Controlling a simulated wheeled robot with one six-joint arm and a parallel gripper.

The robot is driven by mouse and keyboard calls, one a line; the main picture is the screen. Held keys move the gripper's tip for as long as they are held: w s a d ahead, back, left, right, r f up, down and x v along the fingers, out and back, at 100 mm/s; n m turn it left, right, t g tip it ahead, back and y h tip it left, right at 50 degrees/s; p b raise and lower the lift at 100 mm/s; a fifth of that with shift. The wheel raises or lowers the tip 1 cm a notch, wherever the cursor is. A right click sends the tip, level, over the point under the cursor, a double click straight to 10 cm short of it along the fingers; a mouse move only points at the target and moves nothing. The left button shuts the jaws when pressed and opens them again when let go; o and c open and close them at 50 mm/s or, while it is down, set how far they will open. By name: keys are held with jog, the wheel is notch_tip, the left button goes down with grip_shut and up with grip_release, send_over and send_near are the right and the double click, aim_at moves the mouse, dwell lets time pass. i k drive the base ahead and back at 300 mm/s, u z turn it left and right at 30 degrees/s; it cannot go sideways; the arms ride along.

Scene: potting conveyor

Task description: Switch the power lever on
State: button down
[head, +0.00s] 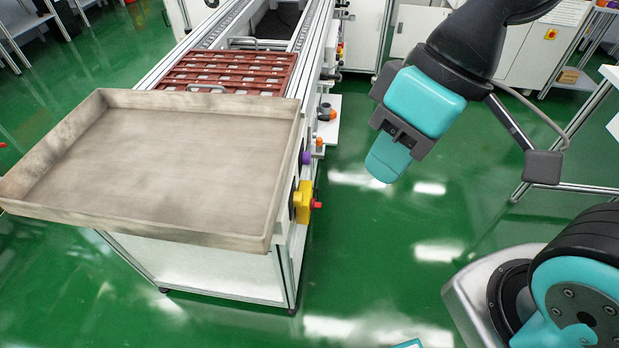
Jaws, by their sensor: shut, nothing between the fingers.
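A yellow switch box (302,196) with a small red handle (316,205) sits on the right side of the conveyor's near end, below the wooden tray's right corner. It looks like the power lever, but its setting is too small to tell. My gripper (387,163) has teal fingers that are shut with nothing visible between them. It is to the right of and above the switch box in the picture, clearly apart from it, and points downward over the green floor.
An empty wooden tray (283,165) covers the conveyor's near end, with reddish-brown trays (225,68) behind it. Green floor (375,245) right of the conveyor is clear. White cabinets (415,30) stand behind.

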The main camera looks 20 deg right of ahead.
aim_at(313, 204)
jog(key=u, duration=0.95)
jog(key=k, duration=0.8)
jog(key=z, duration=0.75)
jog(key=i, duration=0.5)
jog(key=u, duration=0.05)
